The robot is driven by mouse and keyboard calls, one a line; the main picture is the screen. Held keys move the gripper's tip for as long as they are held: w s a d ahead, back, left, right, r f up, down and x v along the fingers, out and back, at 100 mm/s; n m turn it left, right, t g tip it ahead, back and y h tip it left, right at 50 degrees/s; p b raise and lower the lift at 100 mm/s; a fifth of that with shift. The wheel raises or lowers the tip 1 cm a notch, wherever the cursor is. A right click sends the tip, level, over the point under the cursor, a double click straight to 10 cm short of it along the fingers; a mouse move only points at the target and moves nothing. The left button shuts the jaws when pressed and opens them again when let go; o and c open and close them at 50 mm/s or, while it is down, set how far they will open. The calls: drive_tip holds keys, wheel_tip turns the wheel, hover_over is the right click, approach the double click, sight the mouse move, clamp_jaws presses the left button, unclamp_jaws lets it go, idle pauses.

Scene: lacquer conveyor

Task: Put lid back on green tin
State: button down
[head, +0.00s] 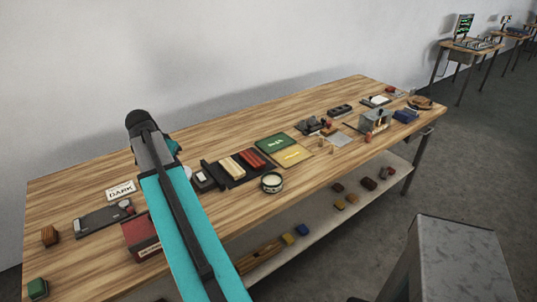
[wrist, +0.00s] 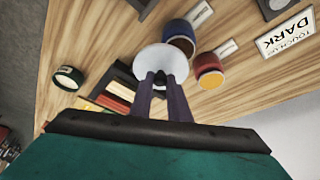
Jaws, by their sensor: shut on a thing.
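My gripper (wrist: 160,78) is shut on a pale round lid (wrist: 162,62), held above the table in the wrist view. The green tin (head: 272,183) stands near the table's front edge in the head view, with pale contents showing and no lid on it. It also shows at the left of the wrist view (wrist: 68,78), apart from the held lid. In the wrist view, a blue tin (wrist: 179,32) and a red tin (wrist: 208,70) lie beyond the lid, which partly covers the blue one. My arm hides the gripper in the head view.
The wooden table (head: 75,190) carries a DARK card (head: 121,190), a red box (head: 141,237), red and cream sticks on a dark tray (head: 235,180), and green (head: 286,144) and yellow (head: 293,157) cards. A lower shelf (head: 320,222) holds small blocks. Bare wood lies along the back.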

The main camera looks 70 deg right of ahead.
drive_tip(key=s+d+f+m+g+y+p, duration=0.1)
drive_tip(key=s+d+m+g, duration=0.1)
drive_tip(key=s+d+m, duration=0.4)
drive_tip(key=s+d+f+m+g+y+p, duration=0.1)
drive_tip(key=s+d+m, duration=0.5)
drive_tip(key=s+d, duration=0.8)
drive_tip(key=s+g, duration=0.1)
drive_tip(key=s, duration=0.7)
drive_tip(key=shift+s+p, duration=0.2)
drive_tip(key=shift+p, duration=0.2)
drive_tip(key=shift+f+b, duration=1.6)
drive_tip(key=shift+f, duration=1.55)
drive_tip(key=shift+w, duration=0.1)
drive_tip(key=shift+f+b, duration=0.15)
drive_tip(key=shift+b, duration=0.2)
drive_tip(key=c, duration=1.1)
unclamp_jaws()
